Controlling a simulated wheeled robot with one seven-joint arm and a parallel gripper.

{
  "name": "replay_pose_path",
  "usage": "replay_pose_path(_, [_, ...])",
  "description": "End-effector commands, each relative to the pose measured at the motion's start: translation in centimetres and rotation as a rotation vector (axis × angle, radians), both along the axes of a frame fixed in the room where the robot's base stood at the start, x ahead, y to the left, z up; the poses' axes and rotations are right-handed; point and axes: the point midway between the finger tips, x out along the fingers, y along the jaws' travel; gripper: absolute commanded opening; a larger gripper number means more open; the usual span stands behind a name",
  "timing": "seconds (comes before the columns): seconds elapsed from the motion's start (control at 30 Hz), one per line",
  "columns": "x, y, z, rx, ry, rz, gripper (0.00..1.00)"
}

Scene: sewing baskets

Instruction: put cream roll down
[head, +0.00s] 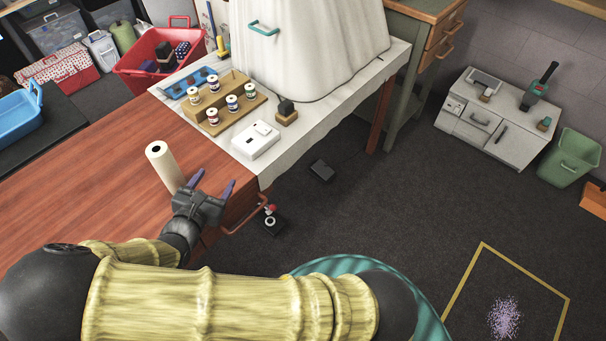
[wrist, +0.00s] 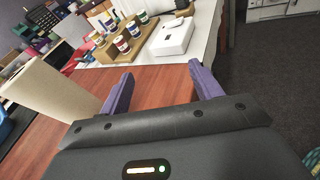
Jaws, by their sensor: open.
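The cream roll (head: 166,167) stands on the brown wooden table, near its front edge. In the head view it is just left of my gripper (head: 213,186). In the wrist view the roll (wrist: 44,92) is at the left, outside and beside the left finger. My gripper (wrist: 160,85) has its two purple fingers spread apart, with only table top showing between them. The base of the roll is hidden behind my gripper in the head view, so I cannot tell whether they touch.
A white cloth (head: 345,75) holds a wooden rack of thread spools (head: 213,118) and a white box (head: 255,141) beyond my gripper. A red basket (head: 133,64) stands behind. The wooden table top (head: 75,185) left of the roll is clear.

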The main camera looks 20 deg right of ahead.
Motion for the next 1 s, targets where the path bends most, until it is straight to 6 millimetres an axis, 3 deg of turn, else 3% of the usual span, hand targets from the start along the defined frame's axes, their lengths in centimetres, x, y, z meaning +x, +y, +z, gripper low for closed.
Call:
replay_pose_path(0.03, [0.0,-2.9,0.0,0.072,0.030,-0.113,0.64])
replay_pose_path(0.2, [-1.9,-9.8,-0.5,0.308,0.104,-0.446,0.64])
replay_pose_path(0.4, [-5.1,-14.9,-0.5,0.602,0.142,-0.804,0.64])
replay_pose_path(0.7, [-9.1,-18.4,1.3,1.075,0.089,-1.266,0.64])
replay_pose_path(1.0, [-10.9,-20.2,5.3,1.563,-0.122,-1.612,0.64])
